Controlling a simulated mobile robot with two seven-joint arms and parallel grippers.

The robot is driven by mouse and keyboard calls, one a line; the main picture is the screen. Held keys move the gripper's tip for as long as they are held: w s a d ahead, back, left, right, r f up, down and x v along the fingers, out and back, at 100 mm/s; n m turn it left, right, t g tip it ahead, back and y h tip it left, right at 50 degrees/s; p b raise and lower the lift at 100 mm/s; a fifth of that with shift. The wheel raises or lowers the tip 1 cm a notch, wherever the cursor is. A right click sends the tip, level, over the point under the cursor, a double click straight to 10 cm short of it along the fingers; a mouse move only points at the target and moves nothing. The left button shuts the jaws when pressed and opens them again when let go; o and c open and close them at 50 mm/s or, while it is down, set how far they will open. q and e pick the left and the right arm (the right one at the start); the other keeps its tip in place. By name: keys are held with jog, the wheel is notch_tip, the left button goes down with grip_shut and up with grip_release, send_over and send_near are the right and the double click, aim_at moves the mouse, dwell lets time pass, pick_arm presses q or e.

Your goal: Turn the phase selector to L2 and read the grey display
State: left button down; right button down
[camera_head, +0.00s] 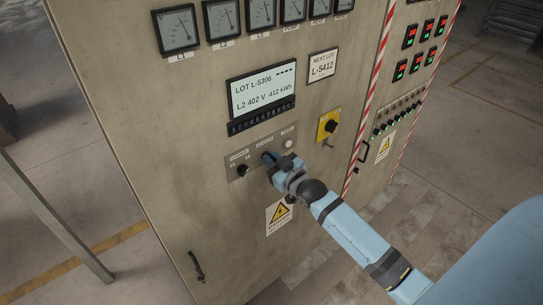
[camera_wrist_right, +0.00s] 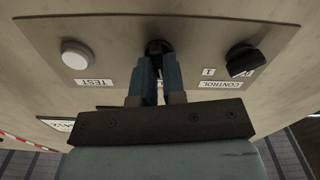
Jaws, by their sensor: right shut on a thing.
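The grey display (camera_head: 262,94) on the cabinet front reads "LOT L-5306" with dashes on its upper line and "L2 402 V 412 kWh" on its lower line. Below it is a small panel (camera_head: 233,161) with controls. My right gripper (camera_head: 271,158) is at the middle control there. In the right wrist view my gripper (camera_wrist_right: 159,72) is shut on the dark middle knob, the phase selector (camera_wrist_right: 157,46). The fingers hide most of the knob and its label, so its pointer cannot be read. My left gripper is not in view.
A black control knob (camera_wrist_right: 243,59) and a pale test button (camera_wrist_right: 75,54) flank the gripped knob. A yellow switch plate (camera_head: 328,124) is to the right, and a "NEXT LOT L-5412" sign (camera_head: 323,66) is above it. Several gauges (camera_head: 222,18) line the top. Floor lies around the cabinet.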

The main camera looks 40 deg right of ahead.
jog(key=shift+m+p, duration=0.45)
jog(key=shift+m, duration=0.65)
jog(key=shift+d, duration=0.1)
jog(key=c, duration=1.2)
grip_release()
jog(key=s+d+b, duration=0.1)
jog(key=s+b, duration=0.1)
jog(key=s, duration=1.1)
jog(key=shift+s+b, duration=0.35)
jog(key=shift+b, duration=0.05)
